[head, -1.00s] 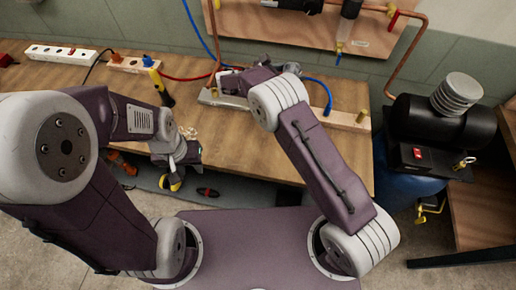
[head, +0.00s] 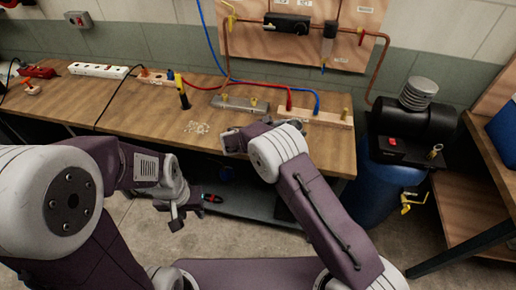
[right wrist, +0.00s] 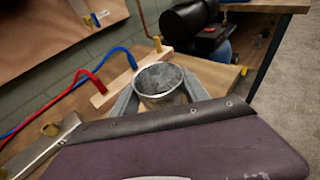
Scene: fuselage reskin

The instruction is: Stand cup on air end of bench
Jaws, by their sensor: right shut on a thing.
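The cup (right wrist: 160,80), a round grey metal vessel with a bright rim, stands open end up between the fingers of my right gripper (right wrist: 161,96) in the right wrist view. The gripper is shut on it. The cup is over the right end of the wooden bench (head: 115,105), beside a light wood block. I cannot tell whether its base touches the bench. In the head view my right forearm hides the cup; only grey bits of the gripper show behind it. My left gripper (head: 178,212) hangs in front of the bench's front edge, with no held thing visible; its opening is unclear.
The light wood block (head: 325,118) carries red and blue hoses behind the cup. A metal bar (head: 240,104) and a yellow-black tool (head: 182,92) are farther left. A black compressor (head: 415,125) on a blue tank (head: 390,190) stands right of the bench. Pale crumbs (head: 196,127) lie mid-bench.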

